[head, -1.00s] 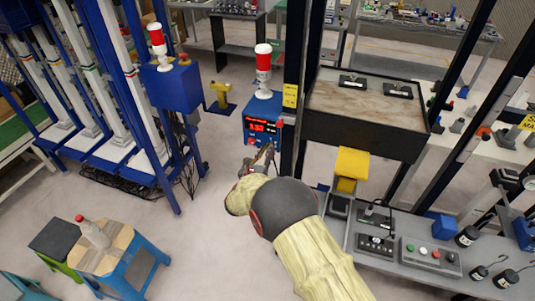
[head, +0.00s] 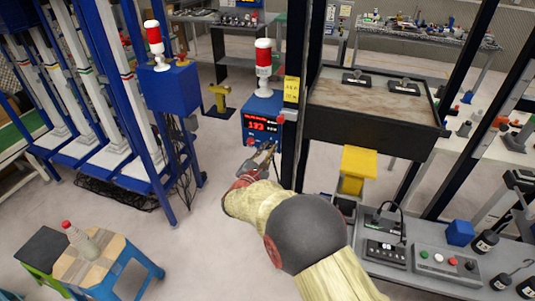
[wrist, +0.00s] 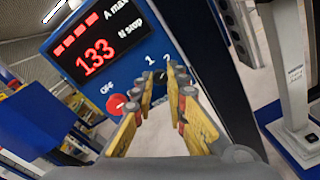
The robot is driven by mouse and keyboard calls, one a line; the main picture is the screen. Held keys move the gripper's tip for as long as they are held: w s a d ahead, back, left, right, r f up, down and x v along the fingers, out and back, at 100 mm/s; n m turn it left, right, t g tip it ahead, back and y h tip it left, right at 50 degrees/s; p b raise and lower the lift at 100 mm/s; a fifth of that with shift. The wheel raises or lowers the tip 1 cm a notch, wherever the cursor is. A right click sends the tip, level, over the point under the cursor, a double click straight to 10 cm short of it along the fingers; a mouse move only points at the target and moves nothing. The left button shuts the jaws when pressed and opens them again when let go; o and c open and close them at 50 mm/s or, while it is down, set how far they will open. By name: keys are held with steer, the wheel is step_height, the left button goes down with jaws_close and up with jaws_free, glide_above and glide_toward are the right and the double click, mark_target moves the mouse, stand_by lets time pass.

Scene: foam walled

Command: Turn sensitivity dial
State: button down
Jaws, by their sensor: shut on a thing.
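A blue control box (head: 262,118) with a red lit display stands at the centre of the head view, under a red and white beacon. In the wrist view its panel (wrist: 165,48) shows the number 133 on the display (wrist: 98,45). Below the display is a red knob (wrist: 116,104) by the word OFF. To its right is a small dark dial (wrist: 159,78) by the marks 1 and 2, partly hidden by the fingers. My gripper (wrist: 161,92) is shut on this dial, one finger on each side. In the head view my gripper (head: 262,158) reaches the box's lower front.
A dark post (head: 297,95) with a yellow label stands close right of the box. A black-framed tray (head: 370,105) and a grey bench (head: 400,268) are at the right. A wooden-topped stool (head: 93,262) with a bottle is at lower left. The floor left of my arm is clear.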

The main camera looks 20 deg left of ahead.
stand_by(0.3)
steer(key=shift+f, duration=0.1)
steer(key=c, duration=2.1)
jaws_free()
steer(key=shift+o, duration=0.2)
steer(key=s, duration=1.2)
steer(key=shift+r, duration=0.25)
steer(key=shift+d, duration=0.1)
